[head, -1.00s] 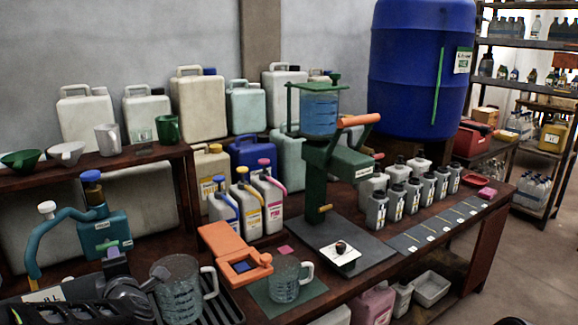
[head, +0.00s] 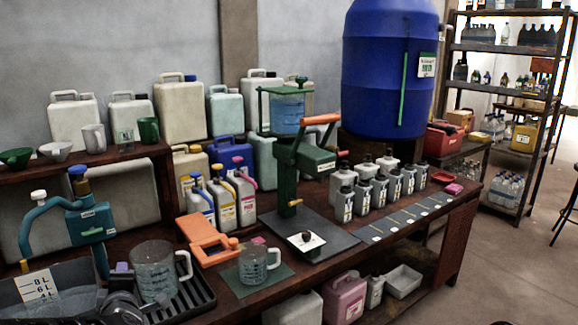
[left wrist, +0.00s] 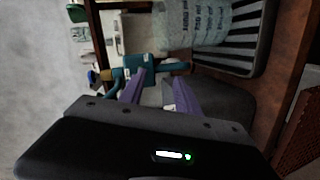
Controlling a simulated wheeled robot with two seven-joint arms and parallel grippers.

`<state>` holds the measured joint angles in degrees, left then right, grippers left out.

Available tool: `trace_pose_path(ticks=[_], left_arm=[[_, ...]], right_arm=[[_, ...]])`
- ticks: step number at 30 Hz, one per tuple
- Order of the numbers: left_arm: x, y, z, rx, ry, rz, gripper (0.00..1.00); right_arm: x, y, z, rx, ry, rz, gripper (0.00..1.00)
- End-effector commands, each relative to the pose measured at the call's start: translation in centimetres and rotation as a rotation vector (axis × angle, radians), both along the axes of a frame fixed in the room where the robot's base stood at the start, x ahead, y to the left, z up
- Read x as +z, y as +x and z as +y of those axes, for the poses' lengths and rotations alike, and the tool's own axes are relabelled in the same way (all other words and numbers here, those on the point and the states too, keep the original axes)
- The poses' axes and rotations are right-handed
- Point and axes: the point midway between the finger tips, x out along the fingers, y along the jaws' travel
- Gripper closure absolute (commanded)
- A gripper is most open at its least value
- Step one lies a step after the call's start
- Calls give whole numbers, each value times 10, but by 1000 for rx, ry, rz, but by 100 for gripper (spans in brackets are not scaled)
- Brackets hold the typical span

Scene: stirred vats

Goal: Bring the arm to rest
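My left gripper shows in the left wrist view (left wrist: 160,82), its two purple fingers apart with nothing held between them. In the head view only part of my dark left arm and a purple fingertip (head: 122,267) show at the bottom left, beside the large clear jug (head: 156,272). The jug stands on the black ribbed tray (head: 195,300); it also shows in the left wrist view (left wrist: 200,22). A teal dispenser (head: 90,223) stands behind my gripper. My right gripper is not in view.
A smaller jug (head: 253,264) stands on a green mat near an orange scale (head: 207,240). A green press (head: 287,170) stands mid-bench, with several grey bottles (head: 362,198) right of it. A large blue barrel (head: 388,70) is behind. Open floor (head: 480,265) lies to the right.

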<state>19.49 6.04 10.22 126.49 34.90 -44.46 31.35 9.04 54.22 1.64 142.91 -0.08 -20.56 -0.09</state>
Motion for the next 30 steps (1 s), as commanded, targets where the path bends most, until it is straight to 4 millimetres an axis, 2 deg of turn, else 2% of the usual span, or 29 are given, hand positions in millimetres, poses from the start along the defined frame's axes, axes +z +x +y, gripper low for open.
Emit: trace_pose_path(ticks=[8,11,14,17,18,20,22,24,27,30], left_arm=[[-72,1,-53,-250,139,237,61],[-107,-5,-80,-370,188,337,61],[-152,-20,-116,-525,239,456,61],[-206,-51,-163,-733,291,594,61],[-228,-68,-182,-822,310,648,61],[-257,-98,-211,-958,329,722,61],[-288,-138,-242,-1114,341,802,61],[-312,-180,-269,-1259,342,870,61],[-335,-239,-299,-1426,319,949,61],[-349,-284,-318,-1527,283,1007,61]], right_arm=[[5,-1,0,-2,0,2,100],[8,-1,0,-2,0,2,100],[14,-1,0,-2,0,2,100],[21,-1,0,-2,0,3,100],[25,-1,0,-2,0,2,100],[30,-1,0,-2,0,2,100],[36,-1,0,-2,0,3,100],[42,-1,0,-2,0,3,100],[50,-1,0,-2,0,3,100],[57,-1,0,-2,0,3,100]])
